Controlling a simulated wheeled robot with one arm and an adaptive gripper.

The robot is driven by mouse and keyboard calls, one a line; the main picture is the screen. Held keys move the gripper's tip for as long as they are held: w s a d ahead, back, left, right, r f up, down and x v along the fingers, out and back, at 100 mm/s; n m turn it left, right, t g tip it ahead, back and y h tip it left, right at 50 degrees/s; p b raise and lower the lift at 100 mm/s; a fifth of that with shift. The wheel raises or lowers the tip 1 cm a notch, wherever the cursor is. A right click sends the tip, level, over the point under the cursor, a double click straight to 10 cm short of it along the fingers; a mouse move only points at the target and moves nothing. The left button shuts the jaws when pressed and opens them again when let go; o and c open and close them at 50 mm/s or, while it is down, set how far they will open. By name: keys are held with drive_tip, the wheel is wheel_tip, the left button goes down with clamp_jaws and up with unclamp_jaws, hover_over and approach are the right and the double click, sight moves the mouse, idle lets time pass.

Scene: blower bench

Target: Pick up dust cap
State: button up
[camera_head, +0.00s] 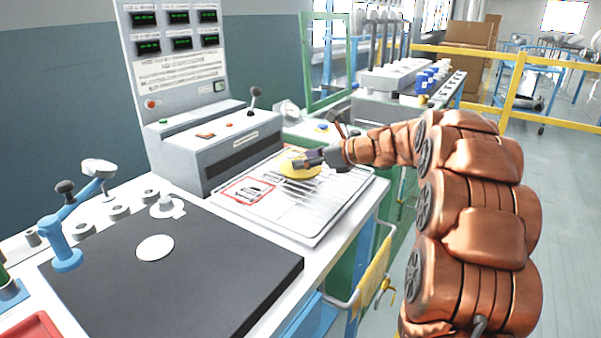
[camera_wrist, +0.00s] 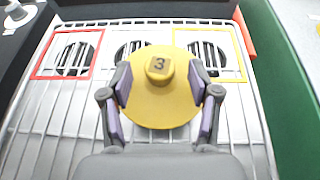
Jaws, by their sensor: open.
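The yellow dust cap (camera_wrist: 160,107) is a round disc with a raised knob marked "3". It lies over the wire rack and also shows in the head view (camera_head: 298,168), partly hidden by my gripper. My gripper (camera_wrist: 160,72) is open, with one finger on each side of the knob and a visible gap on both sides. In the head view my gripper (camera_head: 314,158) is over the cap. Whether the fingers touch the disc cannot be told.
The wire rack (camera_head: 330,215) has round openings, one outlined in red (camera_wrist: 38,73) and one in yellow (camera_wrist: 242,70). A grey control console (camera_head: 215,150) stands behind it. A black mat (camera_head: 215,265) with a white disc (camera_head: 155,248) lies front left.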

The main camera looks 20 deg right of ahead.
drive_tip(key=shift+x, duration=1.05)
clamp_jaws()
